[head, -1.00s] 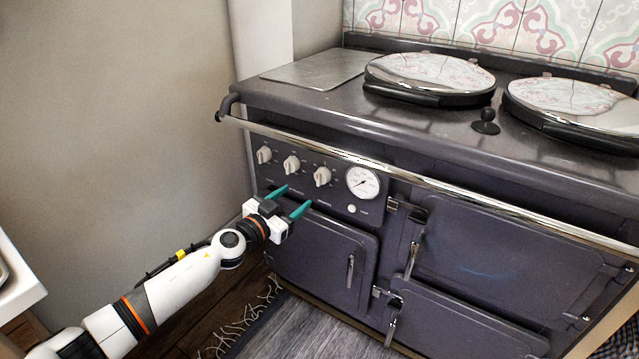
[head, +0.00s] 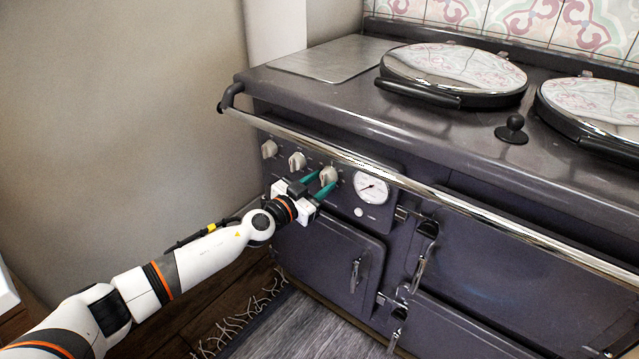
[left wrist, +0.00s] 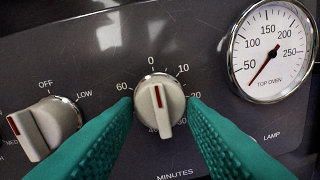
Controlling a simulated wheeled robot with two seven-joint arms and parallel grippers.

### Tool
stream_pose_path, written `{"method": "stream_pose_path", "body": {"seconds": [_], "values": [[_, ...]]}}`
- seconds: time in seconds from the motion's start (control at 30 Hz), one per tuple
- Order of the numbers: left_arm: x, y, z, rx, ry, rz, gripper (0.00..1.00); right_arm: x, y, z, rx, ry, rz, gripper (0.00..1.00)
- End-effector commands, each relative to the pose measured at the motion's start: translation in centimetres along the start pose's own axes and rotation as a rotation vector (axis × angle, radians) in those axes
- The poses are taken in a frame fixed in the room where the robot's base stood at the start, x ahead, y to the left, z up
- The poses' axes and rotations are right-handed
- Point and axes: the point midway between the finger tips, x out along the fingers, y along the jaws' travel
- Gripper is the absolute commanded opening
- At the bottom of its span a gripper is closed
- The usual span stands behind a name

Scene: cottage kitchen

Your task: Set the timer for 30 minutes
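The timer knob (left wrist: 159,108) is a pale dial marked MINUTES in the left wrist view. Its red line is at the top, near 0. In the head view the timer knob (head: 328,173) is the rightmost of three knobs. My left gripper (head: 320,182) is at it, its teal fingers parted. In the left wrist view the left gripper (left wrist: 161,102) is open, with one fingertip on each side of the knob; I cannot tell whether they touch it. My right gripper is not in view.
A temperature gauge (left wrist: 272,50) is right of the timer knob. An OFF/LOW knob (left wrist: 42,126) is at its left. A chrome rail (head: 420,190) runs above the panel along the dark range (head: 330,245). A wall (head: 110,100) stands left.

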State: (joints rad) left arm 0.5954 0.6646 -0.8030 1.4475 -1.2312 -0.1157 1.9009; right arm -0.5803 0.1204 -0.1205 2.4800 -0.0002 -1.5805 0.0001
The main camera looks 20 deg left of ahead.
Motion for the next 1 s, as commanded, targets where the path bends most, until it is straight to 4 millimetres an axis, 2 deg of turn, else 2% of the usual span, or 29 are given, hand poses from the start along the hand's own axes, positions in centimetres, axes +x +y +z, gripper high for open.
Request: {"method": "stream_pose_path", "body": {"seconds": [0.03, 0.13, 0.53, 1.0], "values": [[0.0, 0.0, 0.0, 0.0, 0.0, 0.0, 0.29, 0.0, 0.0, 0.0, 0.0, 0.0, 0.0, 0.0], [0.0, 0.0, 0.0, 0.0, 0.0, 0.0, 0.13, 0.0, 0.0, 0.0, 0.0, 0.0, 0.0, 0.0], [0.0, 0.0, 0.1, 0.075, 0.003, -0.001, 0.13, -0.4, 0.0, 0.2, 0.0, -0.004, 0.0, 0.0], [0.0, 0.1, 0.4, 0.464, 0.027, -0.005, 0.13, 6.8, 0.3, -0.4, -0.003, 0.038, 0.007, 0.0]]}}
